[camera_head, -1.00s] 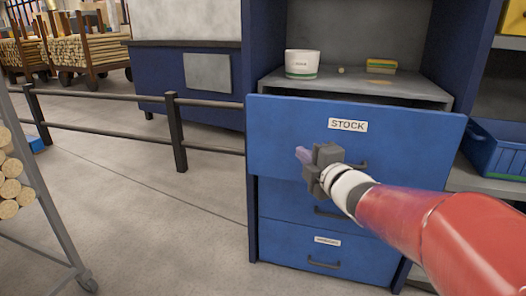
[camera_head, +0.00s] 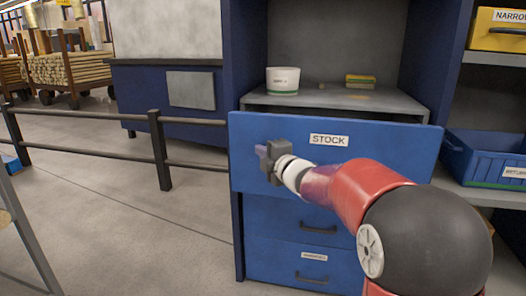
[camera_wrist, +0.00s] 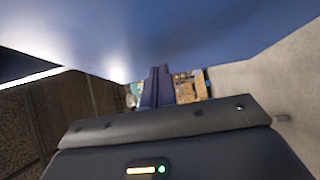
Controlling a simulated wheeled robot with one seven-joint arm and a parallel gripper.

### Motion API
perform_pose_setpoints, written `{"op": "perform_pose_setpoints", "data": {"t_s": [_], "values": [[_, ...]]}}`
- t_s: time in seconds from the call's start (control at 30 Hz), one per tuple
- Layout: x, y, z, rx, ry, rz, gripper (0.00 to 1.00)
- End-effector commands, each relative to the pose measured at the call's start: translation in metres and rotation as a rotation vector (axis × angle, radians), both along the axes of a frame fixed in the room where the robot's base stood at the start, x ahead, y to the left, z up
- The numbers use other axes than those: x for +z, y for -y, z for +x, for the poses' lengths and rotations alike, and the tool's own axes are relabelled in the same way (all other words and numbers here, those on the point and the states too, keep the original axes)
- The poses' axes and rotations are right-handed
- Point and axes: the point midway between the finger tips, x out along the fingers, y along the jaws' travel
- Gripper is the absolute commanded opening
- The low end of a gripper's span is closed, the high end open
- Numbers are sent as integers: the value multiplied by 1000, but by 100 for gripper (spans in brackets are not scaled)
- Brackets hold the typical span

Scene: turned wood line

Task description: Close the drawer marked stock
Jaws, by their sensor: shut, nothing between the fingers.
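The blue drawer marked STOCK (camera_head: 400,143) is the top drawer of a blue cabinet. Its front stands out from the cabinet, so it is partly open. Its white label (camera_head: 328,140) is readable; my arm hides its handle. My gripper (camera_head: 262,152) is in front of the left part of the drawer front, with its fingers shut and empty. I cannot tell whether the fingertips touch the front. In the wrist view a blue surface (camera_wrist: 190,30), probably the drawer front, fills the upper part, close beside the shut fingers (camera_wrist: 155,87).
Two lower drawers (camera_head: 318,227) are shut. A white tub (camera_head: 283,80) and a yellow-green block (camera_head: 360,81) stand on the worktop above. A blue bin (camera_head: 485,160) sits on a shelf at right. A dark railing (camera_head: 160,150) runs at left; the floor before it is clear.

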Motion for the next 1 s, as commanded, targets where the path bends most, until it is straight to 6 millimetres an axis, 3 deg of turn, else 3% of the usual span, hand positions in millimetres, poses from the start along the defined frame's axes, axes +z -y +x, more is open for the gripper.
{"op": "perform_pose_setpoints", "data": {"t_s": [0.47,0.8,1.0], "values": [[0,3,7,-1,-1,0,0],[2,26,78,-1,-2,0,0],[1,34,103,0,-1,0,0]]}}
